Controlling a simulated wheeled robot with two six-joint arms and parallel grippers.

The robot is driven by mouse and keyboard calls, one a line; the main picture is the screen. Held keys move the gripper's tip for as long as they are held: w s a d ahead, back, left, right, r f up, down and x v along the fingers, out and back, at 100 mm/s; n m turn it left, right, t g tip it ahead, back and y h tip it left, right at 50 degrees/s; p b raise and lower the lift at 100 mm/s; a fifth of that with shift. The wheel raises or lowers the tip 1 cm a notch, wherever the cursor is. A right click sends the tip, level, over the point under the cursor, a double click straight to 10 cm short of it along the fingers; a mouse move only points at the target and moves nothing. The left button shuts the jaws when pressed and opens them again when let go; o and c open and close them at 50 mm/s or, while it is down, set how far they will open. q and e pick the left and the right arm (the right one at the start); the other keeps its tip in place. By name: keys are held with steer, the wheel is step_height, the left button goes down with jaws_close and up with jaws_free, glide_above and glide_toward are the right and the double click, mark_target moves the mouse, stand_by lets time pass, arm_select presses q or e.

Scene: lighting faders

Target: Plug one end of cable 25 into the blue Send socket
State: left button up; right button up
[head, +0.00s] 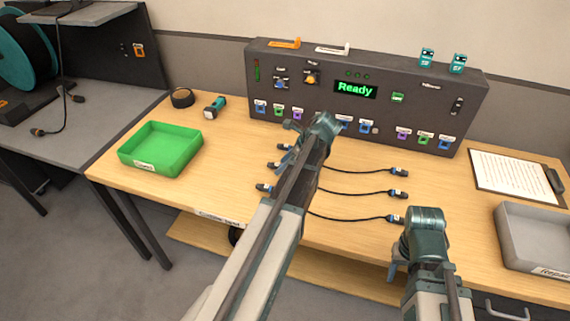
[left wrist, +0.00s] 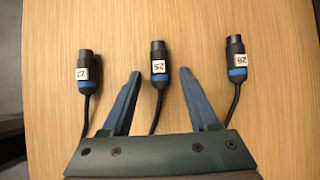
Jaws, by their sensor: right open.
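Cable 25's plug (left wrist: 158,65) is dark with a blue band and a white label, lying on the table in the left wrist view. My left gripper (left wrist: 160,74) is open, its blue fingers on either side of this plug and not closed on it. In the head view my left gripper (head: 287,160) is over the left ends of three cables, partly hidden by my arm. My right gripper (head: 396,269) is low at the front right, open and mostly hidden. Blue sockets (head: 260,107) show on the dark panel (head: 300,80); their labels are too small to read.
Plugs labelled 22 (left wrist: 83,70) and apparently 28 (left wrist: 236,62) lie on either side. Cable right ends (head: 398,193) lie right of my arm. A green tray (head: 160,148) is left, a grey tray (head: 530,238) right. The panel display (head: 355,89) reads Ready.

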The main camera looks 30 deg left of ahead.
arm_select(q)
jaws_close()
step_height(320, 180, up, 5)
steer(key=p, duration=0.5)
stand_by(0.4)
